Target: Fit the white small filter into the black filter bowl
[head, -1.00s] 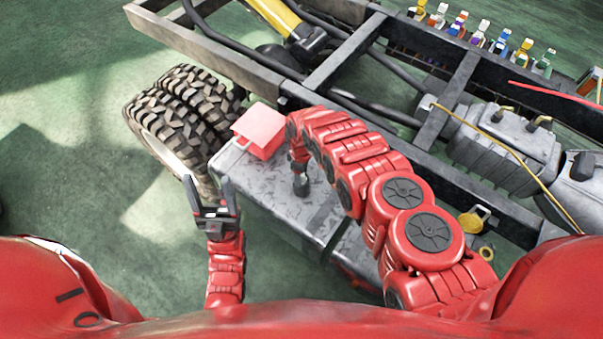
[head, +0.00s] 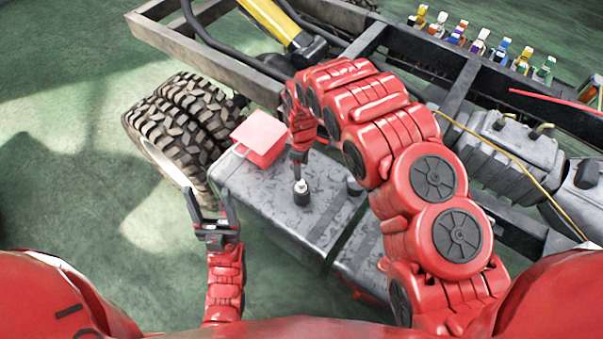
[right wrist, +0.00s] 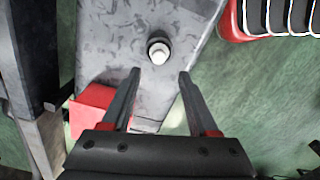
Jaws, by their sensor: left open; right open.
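The white small filter (head: 301,186) stands upright in the mouth of the black filter bowl (head: 301,199) on the grey tank. In the right wrist view the filter (right wrist: 158,51) shows as a pale round top with a dark ring of the bowl (right wrist: 157,41) around it. How deep it sits I cannot tell. My right gripper (head: 299,157) is above the filter, apart from it; in the right wrist view its two fingers (right wrist: 160,73) are spread with nothing between them. My left gripper (head: 212,208) is open and empty, left of the tank.
The grey tank (head: 266,211) has bare room around the bowl. A pink-red box (head: 260,139) sits at its far left corner, and a dark cap (head: 355,186) stands to the right. A tyre (head: 181,124) and the chassis frame (head: 225,56) lie beyond.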

